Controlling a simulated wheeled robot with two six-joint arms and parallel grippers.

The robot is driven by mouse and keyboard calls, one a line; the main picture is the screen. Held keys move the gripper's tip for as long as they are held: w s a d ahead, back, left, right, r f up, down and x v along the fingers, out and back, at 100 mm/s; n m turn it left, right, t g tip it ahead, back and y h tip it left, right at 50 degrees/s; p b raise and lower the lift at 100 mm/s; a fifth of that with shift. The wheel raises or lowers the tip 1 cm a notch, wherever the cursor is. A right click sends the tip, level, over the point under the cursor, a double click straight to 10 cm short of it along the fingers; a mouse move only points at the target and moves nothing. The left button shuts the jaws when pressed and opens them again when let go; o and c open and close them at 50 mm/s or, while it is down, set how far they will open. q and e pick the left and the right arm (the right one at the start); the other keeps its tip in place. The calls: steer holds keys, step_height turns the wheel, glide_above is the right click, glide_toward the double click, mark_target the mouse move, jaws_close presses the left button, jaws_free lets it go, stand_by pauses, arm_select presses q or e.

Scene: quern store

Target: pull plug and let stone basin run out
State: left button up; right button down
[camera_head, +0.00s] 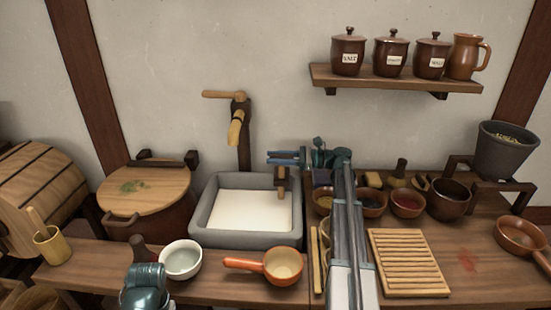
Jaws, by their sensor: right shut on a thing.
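The grey stone basin (228,237) sits in the counter at the centre, with a pale, whitish surface filling its inside. A wooden plug (282,180) with a crosspiece at its top is upright at the basin's right inner side. My right gripper (283,159) is shut on the top of the plug, with its arm coming up from the lower right. I cannot tell whether the plug's lower end is seated or lifted. A teal part of my left arm shows at the lower left; its gripper is not visible.
A wooden-handled tap (238,125) rises behind the basin. A lidded tub (150,187) stands left of it. A white bowl (181,259) and an orange pan (280,266) stand in front. Several small bowls and a slatted wooden board (408,262) lie to the right.

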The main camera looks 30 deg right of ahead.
steer(key=shift+r, duration=0.1)
step_height(320, 180, up, 4)
steer(key=p, duration=0.4)
steer(key=shift+w+d, duration=0.1)
steer(key=c, duration=0.6)
jaws_free()
steer(key=v, duration=1.3)
steer(key=shift+s+d, duration=0.25)
steer(key=shift+d, duration=0.1)
